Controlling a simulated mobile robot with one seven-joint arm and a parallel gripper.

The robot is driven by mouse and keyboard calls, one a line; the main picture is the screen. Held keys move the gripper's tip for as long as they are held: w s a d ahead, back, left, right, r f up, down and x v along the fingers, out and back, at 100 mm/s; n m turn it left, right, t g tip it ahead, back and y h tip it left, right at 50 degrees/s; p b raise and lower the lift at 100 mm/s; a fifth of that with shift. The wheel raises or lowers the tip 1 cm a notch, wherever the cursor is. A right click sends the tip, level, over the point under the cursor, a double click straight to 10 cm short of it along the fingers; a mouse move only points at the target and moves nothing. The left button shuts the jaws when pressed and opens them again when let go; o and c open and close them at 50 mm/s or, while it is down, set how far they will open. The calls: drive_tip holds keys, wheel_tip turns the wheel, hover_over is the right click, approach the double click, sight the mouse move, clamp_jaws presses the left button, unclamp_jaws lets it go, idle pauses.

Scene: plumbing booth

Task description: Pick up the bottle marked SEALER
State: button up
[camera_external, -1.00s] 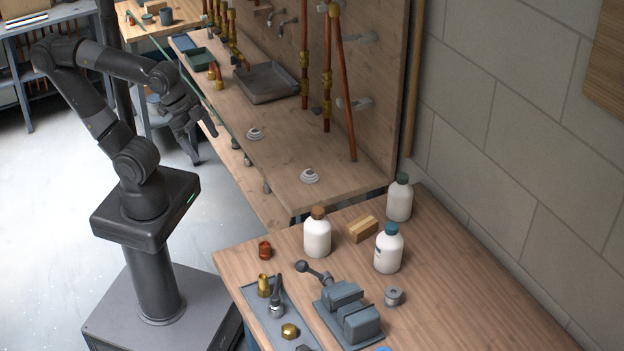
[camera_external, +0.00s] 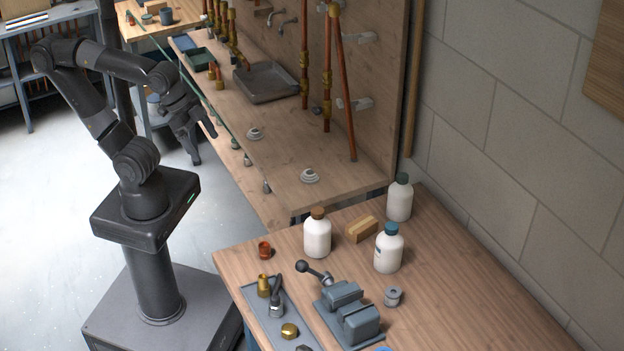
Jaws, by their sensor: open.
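Three white bottles stand upright on the near wooden table: one with a brown cap (camera_external: 317,238), one with a blue cap (camera_external: 388,252) at the right, and one with a dark green-grey cap (camera_external: 399,202) at the back by the wall. No marking can be read on any of them, so I cannot tell which is the SEALER bottle. My gripper (camera_external: 204,143) is open and empty. It hangs, fingers downward, near the front edge of the long bench, well to the left of and behind the bottles in the picture.
Between the bottles lies a wooden block (camera_external: 362,229). In front are a grey vise (camera_external: 348,312), a tray (camera_external: 262,306) with fittings, a copper fitting (camera_external: 265,250) and a metal ring (camera_external: 393,297). The long bench (camera_external: 290,140) holds a grey basin (camera_external: 266,83) and upright copper pipes. The table's right side is clear.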

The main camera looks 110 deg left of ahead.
drive_tip(key=shift+w, duration=0.1)
drive_tip(key=w+r+g, duration=0.2)
drive_tip(key=w+r, duration=0.1)
drive_tip(key=w, duration=0.6)
drive_tip(key=g, duration=0.4)
hover_over(318, 210)
wheel_tip(318, 210, down, 7)
drive_tip(key=shift+s+f, duration=0.1)
drive_tip(key=shift+s, duration=0.05)
drive_tip(key=shift+f, duration=0.25)
wheel_tip(318, 210, down, 11)
drive_tip(key=shift+r, duration=0.15)
drive_tip(key=shift+c, duration=0.4)
drive_tip(key=shift+r, duration=0.1)
drive_tip(key=c, duration=1.7)
